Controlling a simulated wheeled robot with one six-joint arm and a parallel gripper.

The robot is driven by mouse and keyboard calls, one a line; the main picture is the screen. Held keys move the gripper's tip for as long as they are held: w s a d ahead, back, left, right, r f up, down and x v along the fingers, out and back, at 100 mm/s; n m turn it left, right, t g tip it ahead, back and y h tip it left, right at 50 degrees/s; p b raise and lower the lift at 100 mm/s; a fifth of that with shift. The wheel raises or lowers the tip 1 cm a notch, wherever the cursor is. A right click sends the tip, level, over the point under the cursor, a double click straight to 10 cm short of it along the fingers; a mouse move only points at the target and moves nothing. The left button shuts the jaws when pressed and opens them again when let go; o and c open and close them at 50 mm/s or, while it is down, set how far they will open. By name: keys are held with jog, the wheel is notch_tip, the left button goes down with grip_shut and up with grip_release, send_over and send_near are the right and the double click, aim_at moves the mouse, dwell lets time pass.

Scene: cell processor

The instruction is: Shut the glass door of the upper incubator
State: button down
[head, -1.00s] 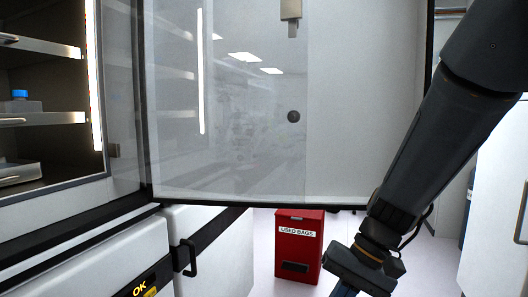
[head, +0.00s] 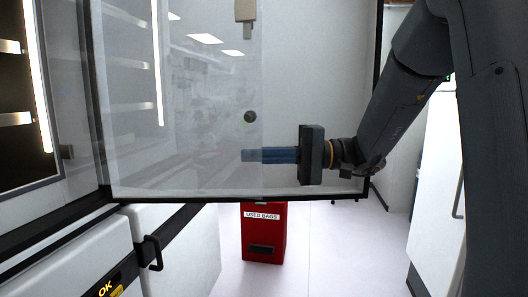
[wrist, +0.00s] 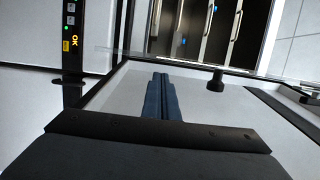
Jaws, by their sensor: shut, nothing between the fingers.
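The upper incubator (head: 55,182) stands open at the left of the head view, with lit shelves inside. Its clear glass door (head: 205,100) is swung out, in front of the white outer door (head: 315,65) with its black frame. A round black knob (head: 250,116) sits near the glass door's free edge; it also shows in the wrist view (wrist: 216,80). My gripper (head: 246,156) is shut and empty, its blue fingers pointing left below the knob. The fingertips look paler past the glass edge, as if seen through the glass. I cannot tell whether they touch it. The wrist view also shows the fingers (wrist: 160,75).
A red used-bags bin (head: 264,235) stands on the floor below the doors. A lower unit with a black handle (head: 153,253) and an OK display (head: 106,289) is at the lower left. A white cabinet (head: 435,190) stands at the right. Floor between is clear.

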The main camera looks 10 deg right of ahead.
aim_at(228, 156)
jog(key=a, duration=0.2)
jog(key=a+p, duration=0.1)
jog(key=a, duration=0.1)
jog(key=a+p, duration=0.1)
jog(key=a, duration=0.1)
jog(key=shift+w+a, duration=0.1)
jog(key=shift+w, duration=0.2)
